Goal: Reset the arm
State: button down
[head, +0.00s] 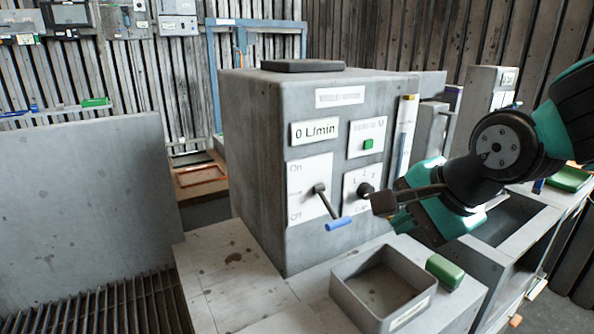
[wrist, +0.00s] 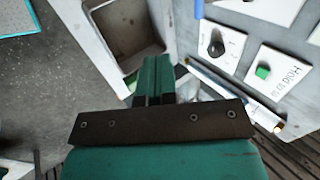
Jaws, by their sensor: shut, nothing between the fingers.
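My arm reaches in from the right in the head view, with my gripper (head: 402,221) in front of the lower right of the grey blower housing (head: 258,150). In the wrist view my gripper (wrist: 154,62) is shut, its two teal fingers side by side with nothing between them. The housing carries a lever with a blue handle (head: 338,223), tilted down toward the Off mark. To its right are a black knob (head: 365,189) and a green button (head: 368,144). The knob (wrist: 217,47) and button (wrist: 263,71) also show in the wrist view. The display (head: 316,131) reads 0 L/min.
An open grey tray (head: 345,292) stands on the bench below my gripper, with a green block (head: 444,271) beside it. A glass tube (head: 404,140) runs up the housing's right edge. A grey panel (head: 80,200) stands at the left.

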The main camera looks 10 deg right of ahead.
jog(key=s+a+f+n+g+y, duration=0.1)
jog(key=s+a+n+g, duration=0.2)
jog(key=s+n, duration=0.3)
jog(key=s+a+n+g, duration=0.3)
jog(key=s+a+n, duration=0.2)
jog(key=n, duration=1)
jog(key=shift+s+a+f+g+y, duration=0.35)
jog(key=shift+s+a+g+y, duration=0.05)
